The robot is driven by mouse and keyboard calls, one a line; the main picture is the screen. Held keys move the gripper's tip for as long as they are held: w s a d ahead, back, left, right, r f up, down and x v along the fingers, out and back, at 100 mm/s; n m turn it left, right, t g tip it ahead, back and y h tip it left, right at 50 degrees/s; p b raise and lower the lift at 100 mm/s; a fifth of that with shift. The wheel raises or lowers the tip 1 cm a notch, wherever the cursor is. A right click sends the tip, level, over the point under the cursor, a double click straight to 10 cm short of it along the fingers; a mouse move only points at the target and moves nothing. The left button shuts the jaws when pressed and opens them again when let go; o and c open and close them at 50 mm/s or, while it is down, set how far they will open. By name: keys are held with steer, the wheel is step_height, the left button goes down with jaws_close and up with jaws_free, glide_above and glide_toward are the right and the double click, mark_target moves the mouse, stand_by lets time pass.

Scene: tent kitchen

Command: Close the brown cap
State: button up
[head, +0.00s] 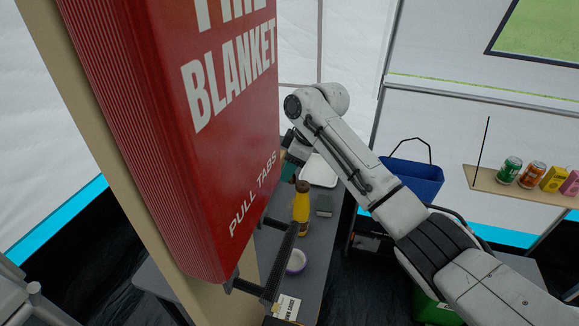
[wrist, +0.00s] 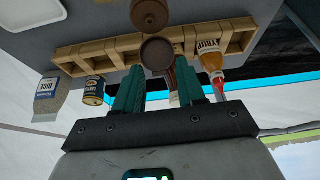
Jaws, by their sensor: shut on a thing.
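In the wrist view, a dark brown round cap (wrist: 157,52) lies between the teal fingertips of my gripper (wrist: 160,68), which is shut on it. A lighter brown rounded object (wrist: 150,14) with a small knob is just beyond the cap, cut off by the top edge. I cannot tell whether the two touch.
The red fire blanket box (head: 200,130) blocks much of the head view. A syrup bottle (wrist: 210,62), a dark can (wrist: 93,91) and a rice bag (wrist: 48,98) stand near a wooden rack (wrist: 110,52).

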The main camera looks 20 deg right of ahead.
steer(key=shift+c, duration=1.2)
